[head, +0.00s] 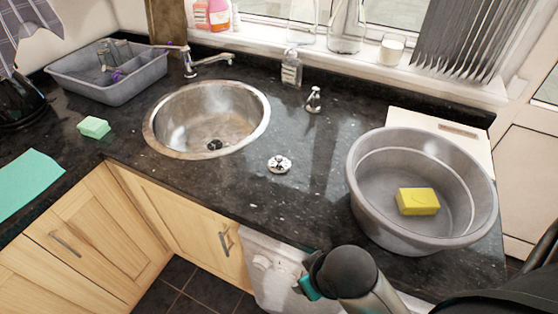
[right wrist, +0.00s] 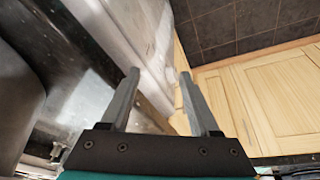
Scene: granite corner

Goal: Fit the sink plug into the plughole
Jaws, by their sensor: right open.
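The sink plug (head: 279,163), a small round silvery piece with a dark centre, lies on the black granite worktop to the right of the sink. The round metal sink (head: 180,105) is set into the worktop, with the dark plughole (head: 214,145) in its floor. My right arm is at the bottom of the head view, in front of the worktop edge; its fingertips are hidden there. My left gripper is not in view.
A grey basin (head: 365,190) holding a yellow sponge (head: 418,201) stands on the right. A tap (head: 205,62), soap bottle (head: 291,70) and small chrome fitting (head: 314,100) stand behind. A grey tub (head: 115,88) and green sponge (head: 94,127) are left. Worktop around the plug is clear.

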